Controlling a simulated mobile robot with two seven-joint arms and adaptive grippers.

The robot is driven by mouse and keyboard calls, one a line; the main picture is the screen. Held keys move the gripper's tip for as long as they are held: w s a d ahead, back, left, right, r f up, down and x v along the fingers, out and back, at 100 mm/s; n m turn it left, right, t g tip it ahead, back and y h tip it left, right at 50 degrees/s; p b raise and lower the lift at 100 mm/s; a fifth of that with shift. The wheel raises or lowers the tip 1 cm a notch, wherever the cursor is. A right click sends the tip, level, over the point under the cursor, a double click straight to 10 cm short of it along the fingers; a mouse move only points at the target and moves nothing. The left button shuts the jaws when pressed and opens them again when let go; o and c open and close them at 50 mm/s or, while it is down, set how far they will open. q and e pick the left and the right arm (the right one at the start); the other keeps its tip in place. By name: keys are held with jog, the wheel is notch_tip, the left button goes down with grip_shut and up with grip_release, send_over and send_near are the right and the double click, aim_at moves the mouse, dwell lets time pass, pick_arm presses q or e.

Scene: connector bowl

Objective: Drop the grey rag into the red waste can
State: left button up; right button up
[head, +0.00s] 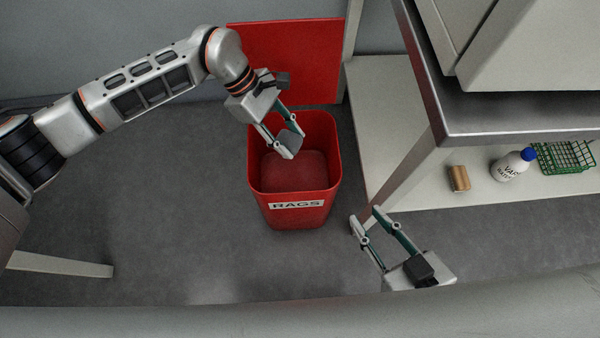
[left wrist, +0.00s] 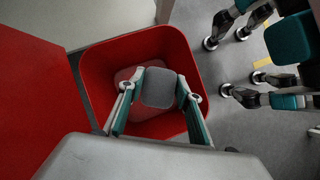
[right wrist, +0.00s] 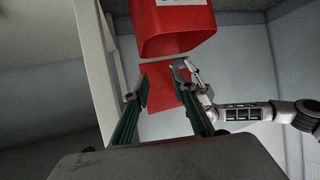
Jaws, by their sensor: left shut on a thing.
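The red waste can (head: 292,217) stands on the floor with its mouth open and a RAGS label on its front. My left gripper (head: 289,146) is over the can's mouth, shut on the grey rag (head: 290,139). In the left wrist view the rag (left wrist: 158,88) sits between the fingers, with the red inside of the can (left wrist: 150,128) below it. The rag hangs clear of the can walls. My right gripper (head: 364,219) is open and empty, to the right of the can; its parted fingers also show in the right wrist view (right wrist: 160,82).
A red panel (head: 290,60) stands behind the can. To the right is a steel-edged bench (head: 520,120) with a low shelf (head: 405,185) holding a brown cylinder (head: 459,178), a white blue-capped bottle (head: 512,165) and a green rack (head: 563,157). Floor left of the can is clear.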

pick_arm(q)
jog(key=shift+f, duration=0.25)
jog(key=o, duration=1.1)
pick_arm(e)
jog(key=shift+w+a+r, duration=0.1)
jog(key=shift+w+r, duration=0.05)
jog(key=shift+r, duration=0.2)
jog(key=shift+f, duration=0.1)
pick_arm(q)
jog(key=v, duration=1.2)
jog(key=shift+r, duration=0.1)
